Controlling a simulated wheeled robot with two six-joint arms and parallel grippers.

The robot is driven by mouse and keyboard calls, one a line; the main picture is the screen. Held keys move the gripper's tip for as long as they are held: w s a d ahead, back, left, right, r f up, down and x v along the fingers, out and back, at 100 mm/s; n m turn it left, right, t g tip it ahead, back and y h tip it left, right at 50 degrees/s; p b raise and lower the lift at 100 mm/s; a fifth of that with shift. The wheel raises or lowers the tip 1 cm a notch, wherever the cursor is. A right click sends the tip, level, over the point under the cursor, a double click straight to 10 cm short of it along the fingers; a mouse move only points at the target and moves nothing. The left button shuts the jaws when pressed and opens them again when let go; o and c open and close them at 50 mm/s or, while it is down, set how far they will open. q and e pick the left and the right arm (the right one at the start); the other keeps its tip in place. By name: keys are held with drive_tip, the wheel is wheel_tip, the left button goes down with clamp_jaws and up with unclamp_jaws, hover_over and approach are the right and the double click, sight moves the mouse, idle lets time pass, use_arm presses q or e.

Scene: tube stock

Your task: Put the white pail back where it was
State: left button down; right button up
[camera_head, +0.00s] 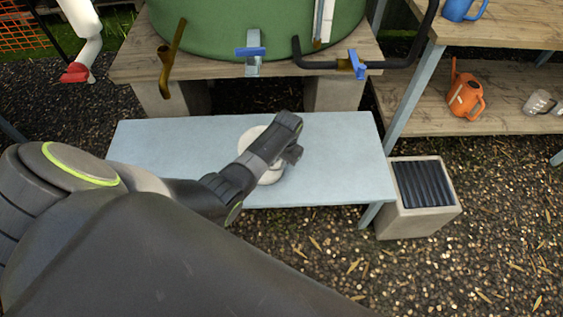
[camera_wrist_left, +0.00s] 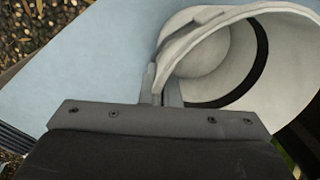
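The white pail (camera_head: 272,178) is over the pale blue bench (camera_head: 340,150) in the head view, partly hidden by my left gripper (camera_head: 291,152). In the left wrist view the pail (camera_wrist_left: 275,60) shows its open mouth, with a dark band along the inside. There my left gripper (camera_wrist_left: 161,88) has its two fingers close together on either side of the pail's rim, shut on it. I cannot tell whether the pail's base touches the bench. My right gripper is not in view.
A green tank (camera_head: 250,30) with taps and pipes stands on a wooden platform (camera_head: 130,70) behind the bench. A concrete block (camera_head: 405,222) stands by the bench's right end. Wooden shelves at right hold an orange watering can (camera_head: 466,98). The bench's left and right parts are clear.

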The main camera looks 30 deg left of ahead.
use_arm(q)
drive_tip(key=shift+f, duration=0.1)
drive_tip(key=shift+f, duration=0.15)
drive_tip(key=c, duration=1.7)
unclamp_jaws()
